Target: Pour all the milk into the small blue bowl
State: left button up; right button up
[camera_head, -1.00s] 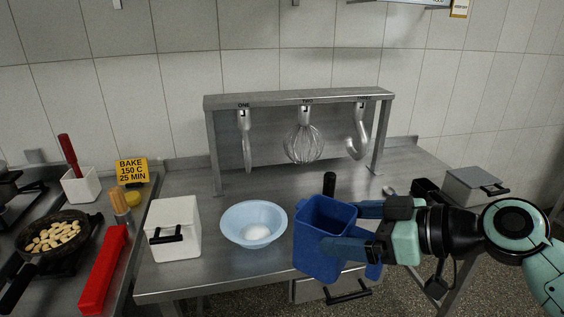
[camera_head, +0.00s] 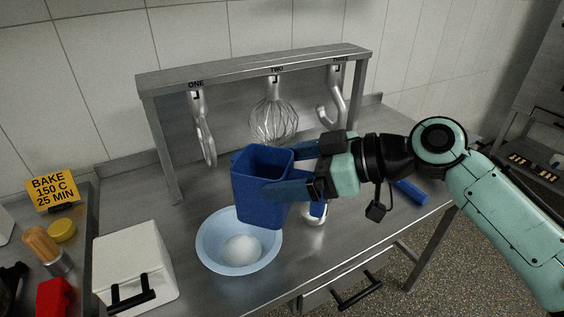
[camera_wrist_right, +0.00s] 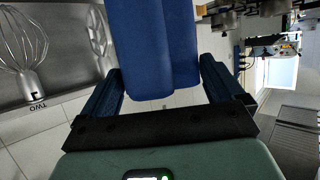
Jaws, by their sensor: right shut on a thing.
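A light blue bowl (camera_head: 211,246) stands on the steel table with a white mound (camera_head: 241,249) inside it. My right gripper (camera_head: 284,172) is shut on a dark blue pitcher (camera_head: 258,203), one finger on each side. The pitcher is roughly upright, and in the head view it overlaps the bowl's back right rim. No milk shows inside the pitcher, whose depth is dark. In the right wrist view the pitcher (camera_wrist_right: 150,45) sits between the fingers. My left gripper is out of view.
A white lidded box (camera_head: 132,262) stands left of the bowl. A steel rack (camera_head: 255,65) with hanging utensils, including a whisk (camera_head: 273,118), stands behind. A blue-handled item (camera_head: 411,192) lies to the right. A yellow sign (camera_head: 52,190) is at far left.

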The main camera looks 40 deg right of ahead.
jog(key=shift+s, duration=0.15)
notch_tip(320, 180, down, 3)
jog(key=shift+f+g+h, duration=0.1)
jog(key=shift+g+h, duration=0.3)
jog(key=shift+g, duration=0.3)
jog(key=shift+w+r+g+h, duration=0.1)
jog(key=shift+r+g+h, duration=0.25)
jog(key=shift+g, duration=0.3)
jog(key=shift+w+r+g+h, duration=0.1)
jog(key=shift+g+h, duration=0.35)
jog(key=shift+g, duration=0.2)
jog(key=shift+w+a+r+g+h, duration=0.15)
jog(key=shift+g+h, duration=0.1)
jog(key=shift+g, duration=0.2)
jog(key=shift+w+a+r+g+h, duration=0.15)
jog(key=shift+g+h, duration=0.1)
jog(key=shift+g, duration=0.2)
jog(key=shift+w+a+g+h, duration=0.1)
jog(key=shift+w+g+h, duration=0.15)
jog(key=shift+g+h, duration=0.35)
